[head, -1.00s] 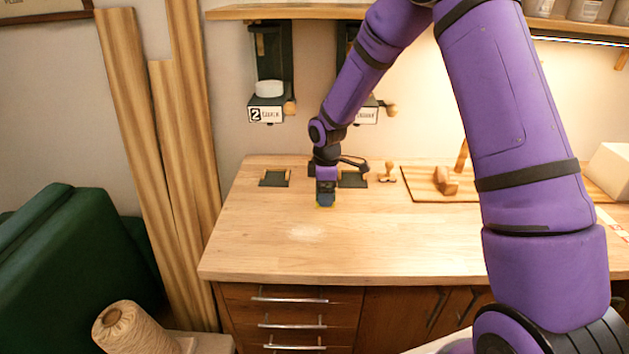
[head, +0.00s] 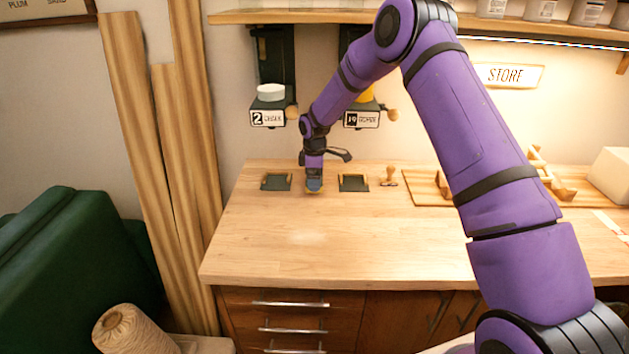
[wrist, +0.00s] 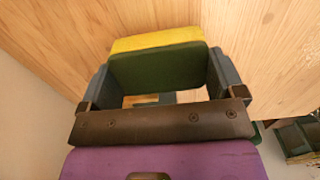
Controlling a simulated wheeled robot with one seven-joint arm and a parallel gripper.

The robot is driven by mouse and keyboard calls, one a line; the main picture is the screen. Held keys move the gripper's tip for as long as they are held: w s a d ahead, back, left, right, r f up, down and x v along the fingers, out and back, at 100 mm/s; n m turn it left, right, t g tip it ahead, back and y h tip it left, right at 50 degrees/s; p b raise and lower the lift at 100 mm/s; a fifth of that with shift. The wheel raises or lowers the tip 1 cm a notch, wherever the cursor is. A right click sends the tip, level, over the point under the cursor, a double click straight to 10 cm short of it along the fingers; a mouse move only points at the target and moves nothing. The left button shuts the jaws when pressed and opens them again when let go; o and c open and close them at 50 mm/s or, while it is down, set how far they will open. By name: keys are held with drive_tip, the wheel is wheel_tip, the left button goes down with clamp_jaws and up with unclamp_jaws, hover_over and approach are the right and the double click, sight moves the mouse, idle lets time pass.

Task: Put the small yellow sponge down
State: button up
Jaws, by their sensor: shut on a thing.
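The small yellow sponge (wrist: 157,40) has a yellow face and a dark green layer. It sits between the fingers of my gripper (wrist: 160,78) in the wrist view, and my gripper is shut on it. In the head view my gripper (head: 314,185) points down over the back of the wooden worktop, between two dark square trays. Only a thin edge of the sponge (head: 314,192) shows there, below the fingers. I cannot tell whether the sponge touches the worktop (head: 400,235).
A dark tray (head: 276,183) is left of my gripper and another (head: 353,184) is right. A wooden stamp (head: 389,176) and a wooden board (head: 428,188) stand farther right. A pale powder patch (head: 312,238) lies in front. The front worktop is otherwise clear.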

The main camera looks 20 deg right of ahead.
drive_tip(key=shift+f, duration=0.65)
drive_tip(key=o, duration=0.6)
drive_tip(key=shift+f, duration=0.15)
drive_tip(key=shift+o, duration=0.2)
drive_tip(key=shift+r, duration=3.95)
